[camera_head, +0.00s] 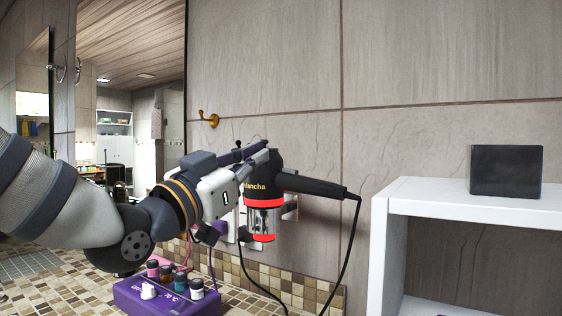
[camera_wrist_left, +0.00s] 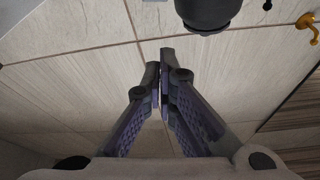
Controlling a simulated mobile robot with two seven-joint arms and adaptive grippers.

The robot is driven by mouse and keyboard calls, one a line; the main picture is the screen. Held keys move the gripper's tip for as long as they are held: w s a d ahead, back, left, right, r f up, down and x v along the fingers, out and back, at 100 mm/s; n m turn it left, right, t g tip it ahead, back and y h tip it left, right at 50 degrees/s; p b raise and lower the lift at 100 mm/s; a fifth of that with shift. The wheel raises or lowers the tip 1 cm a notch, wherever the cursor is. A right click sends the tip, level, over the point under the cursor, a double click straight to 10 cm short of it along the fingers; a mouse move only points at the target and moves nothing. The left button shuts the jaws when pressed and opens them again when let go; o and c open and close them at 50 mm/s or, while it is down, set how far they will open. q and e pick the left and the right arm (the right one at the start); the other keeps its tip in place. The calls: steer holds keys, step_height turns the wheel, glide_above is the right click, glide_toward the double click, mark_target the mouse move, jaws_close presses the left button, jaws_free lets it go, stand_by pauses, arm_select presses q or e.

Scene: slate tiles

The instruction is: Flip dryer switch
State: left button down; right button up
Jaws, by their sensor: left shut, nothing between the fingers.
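A black hair dryer (camera_head: 264,178) with red rings and a clear nozzle is mounted at the wall, its handle (camera_head: 315,187) pointing right. I cannot make out its switch. My left gripper (camera_head: 262,150) is beside and partly in front of the dryer's upper left; whether it touches cannot be told. In the left wrist view its fingers (camera_wrist_left: 163,58) are shut with nothing between them. Part of a black round body, probably the dryer (camera_wrist_left: 207,12), shows at the top, beyond the fingertips. My right gripper is in neither view.
A purple box (camera_head: 165,301) with a white knob and several small coloured bottles sits on the mosaic counter (camera_head: 235,303) below my arm. A gold hook (camera_head: 209,119) is on the wall. A white shelf (camera_head: 455,203) holding a black box (camera_head: 506,171) stands right. A cord hangs from the dryer handle.

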arm_select(q)
step_height(320, 180, up, 3)
glide_above(290, 171)
steer(key=s, duration=0.1)
steer(key=f, duration=0.1)
steer(key=a+f, duration=0.1)
steer(key=f, duration=0.1)
steer(key=shift+s+f, duration=0.15)
steer(key=shift+f, duration=0.1)
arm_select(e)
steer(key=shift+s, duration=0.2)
